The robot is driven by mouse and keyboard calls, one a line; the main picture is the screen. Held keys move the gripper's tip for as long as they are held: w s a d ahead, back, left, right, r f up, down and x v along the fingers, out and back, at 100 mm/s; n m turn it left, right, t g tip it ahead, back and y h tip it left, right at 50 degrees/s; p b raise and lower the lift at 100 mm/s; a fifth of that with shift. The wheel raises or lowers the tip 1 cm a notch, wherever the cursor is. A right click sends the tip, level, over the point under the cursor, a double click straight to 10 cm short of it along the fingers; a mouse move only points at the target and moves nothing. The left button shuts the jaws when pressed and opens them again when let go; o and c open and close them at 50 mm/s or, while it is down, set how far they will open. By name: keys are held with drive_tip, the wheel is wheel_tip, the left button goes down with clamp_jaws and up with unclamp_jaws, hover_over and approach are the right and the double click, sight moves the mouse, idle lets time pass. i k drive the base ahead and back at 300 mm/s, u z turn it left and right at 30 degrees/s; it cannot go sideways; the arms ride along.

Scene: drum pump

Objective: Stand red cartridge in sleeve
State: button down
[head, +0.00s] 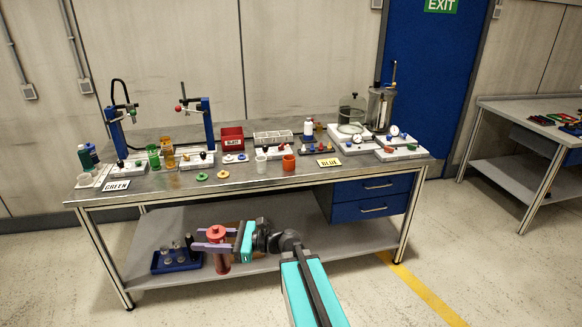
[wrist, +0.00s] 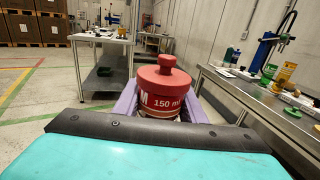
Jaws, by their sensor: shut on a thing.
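My gripper (head: 203,239) has purple fingers and is shut on the red cartridge (head: 217,255). In the head view the cartridge hangs upright in front of the workbench's lower shelf, below the tabletop. In the wrist view the red cartridge (wrist: 166,90) shows its cap, knob and a "150 ml" label between the purple fingers (wrist: 160,108); its lower part is hidden by my gripper body. A short orange-red open cup (head: 288,162) stands on the workbench near the front edge. I cannot tell for sure whether it is the sleeve.
The workbench (head: 240,187) holds a white cup (head: 261,166), green and amber cylinders (head: 153,156), a red bin (head: 231,138) and blue-post stands. A blue tray (head: 176,262) sits on the lower shelf.

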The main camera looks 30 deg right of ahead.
sight(289, 169)
drive_tip(key=i, duration=0.85)
drive_tip(key=u, duration=0.05)
